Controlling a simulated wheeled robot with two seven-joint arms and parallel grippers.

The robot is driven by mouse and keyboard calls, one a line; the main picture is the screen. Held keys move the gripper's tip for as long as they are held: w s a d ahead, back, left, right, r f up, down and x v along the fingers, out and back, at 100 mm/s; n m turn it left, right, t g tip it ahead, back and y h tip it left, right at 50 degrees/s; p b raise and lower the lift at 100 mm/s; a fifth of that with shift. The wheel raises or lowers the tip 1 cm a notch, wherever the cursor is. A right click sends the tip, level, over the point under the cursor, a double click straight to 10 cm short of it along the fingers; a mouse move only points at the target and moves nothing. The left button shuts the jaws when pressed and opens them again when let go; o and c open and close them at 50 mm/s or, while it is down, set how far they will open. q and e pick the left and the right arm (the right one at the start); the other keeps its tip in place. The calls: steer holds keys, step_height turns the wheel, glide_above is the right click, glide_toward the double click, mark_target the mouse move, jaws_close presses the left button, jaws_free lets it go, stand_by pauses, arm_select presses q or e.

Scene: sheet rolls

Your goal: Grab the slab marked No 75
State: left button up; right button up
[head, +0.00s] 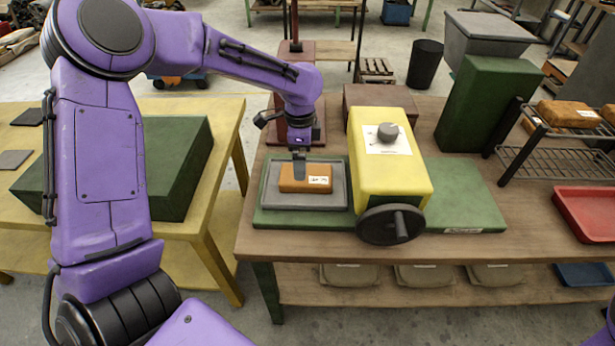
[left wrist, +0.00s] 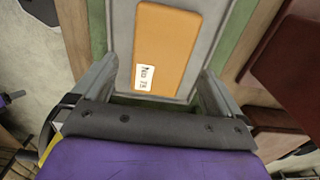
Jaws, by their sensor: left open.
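An orange-brown slab (head: 306,178) lies flat on a grey tray (head: 338,203) at the left of the yellow machine. It also shows in the left wrist view (left wrist: 168,40), where its white label seems to read No 75, though the print is small. My left gripper (head: 299,170) points down over the slab. In the left wrist view my left gripper (left wrist: 158,70) is open, with one finger on each side of the slab's near end and nothing gripped. I cannot tell how high the fingertips are above the tray. My right gripper is out of view.
The yellow machine (head: 388,160) with a black handwheel stands close right of the tray. Similar slabs (head: 566,114) sit on a dark wire rack (head: 553,160) at the right. A red tray (head: 585,212) lies at the right edge. A dark green block (head: 172,165) is on the yellow table.

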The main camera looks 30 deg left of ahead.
arm_select(q)
steer(key=f, duration=0.4)
steer(key=w+d+f+p, duration=0.1)
steer(key=f, duration=0.1)
steer(key=shift+f, duration=0.35)
steer(key=shift+a+f, duration=0.2)
steer(key=shift+s, duration=0.15)
steer(key=shift+r, duration=0.1)
steer(key=c, duration=1)
